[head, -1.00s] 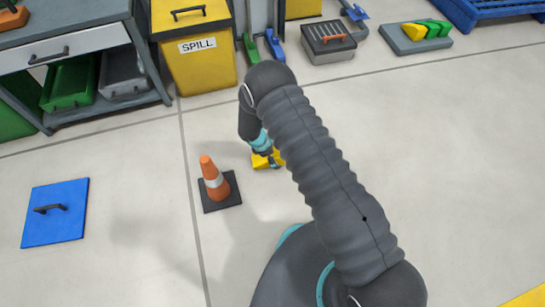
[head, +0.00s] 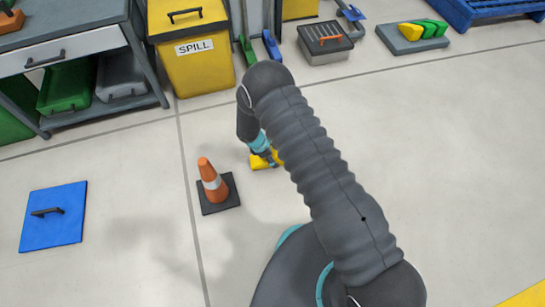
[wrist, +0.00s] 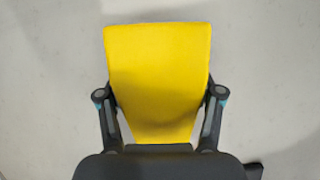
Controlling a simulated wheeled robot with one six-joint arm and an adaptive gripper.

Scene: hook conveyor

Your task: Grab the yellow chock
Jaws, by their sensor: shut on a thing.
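The yellow chock (wrist: 158,75) fills the middle of the wrist view, between the two fingers of my gripper (wrist: 160,115). A finger lies against each side of it, and my gripper is shut on it. In the head view the chock (head: 259,161) shows only in part, low at the floor just right of the orange cone. My gripper (head: 266,153) and arm hide the rest of it. I cannot tell whether the chock touches the floor.
An orange cone (head: 211,181) on a black base stands close left of my gripper. A blue plate with a handle (head: 54,217) lies farther left. A yellow SPILL bin (head: 194,65) stands behind. A grey slab (head: 399,42) bears green and yellow chocks. Floor at right is clear.

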